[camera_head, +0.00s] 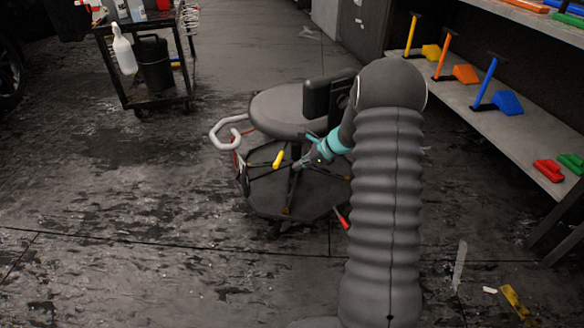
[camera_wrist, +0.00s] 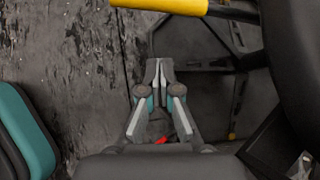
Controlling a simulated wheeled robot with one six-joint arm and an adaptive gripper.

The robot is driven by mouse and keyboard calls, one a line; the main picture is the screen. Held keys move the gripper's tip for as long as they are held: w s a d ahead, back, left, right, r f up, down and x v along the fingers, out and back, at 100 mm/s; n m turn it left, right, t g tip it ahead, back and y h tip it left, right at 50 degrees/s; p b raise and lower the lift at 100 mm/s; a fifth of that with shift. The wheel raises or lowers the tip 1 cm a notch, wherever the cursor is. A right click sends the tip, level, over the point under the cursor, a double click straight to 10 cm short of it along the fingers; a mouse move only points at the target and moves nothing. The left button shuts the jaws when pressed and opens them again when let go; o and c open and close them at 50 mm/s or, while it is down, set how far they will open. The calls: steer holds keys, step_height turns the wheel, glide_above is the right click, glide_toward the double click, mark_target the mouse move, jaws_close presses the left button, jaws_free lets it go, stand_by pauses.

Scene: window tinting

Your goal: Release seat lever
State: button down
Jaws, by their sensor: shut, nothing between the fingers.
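A rolling stool with a round grey seat (camera_head: 290,110) and a black backrest (camera_head: 328,94) stands on the floor in the head view. A yellow grip (camera_head: 278,158) on a dark rod sits under the seat's front edge and looks like the seat lever. In the wrist view this yellow grip (camera_wrist: 165,4) crosses the top edge, partly cut off. My gripper (camera_head: 298,164) is below the seat, just right of the yellow grip. In the wrist view my gripper (camera_wrist: 159,66) has its fingertips together, empty, and apart from the grip.
The stool's lower tray (camera_head: 315,190) lies below my gripper, with a red-handled tool (camera_head: 342,218) at its edge. A white hooked handle (camera_head: 230,132) sticks out left. A cart (camera_head: 150,100) stands back left, a shelf (camera_head: 500,130) at right. Open floor lies left and front.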

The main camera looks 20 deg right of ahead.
steer(key=w+v, duration=0.1)
steer(key=v, duration=0.6)
steer(key=shift+d+r, duration=0.35)
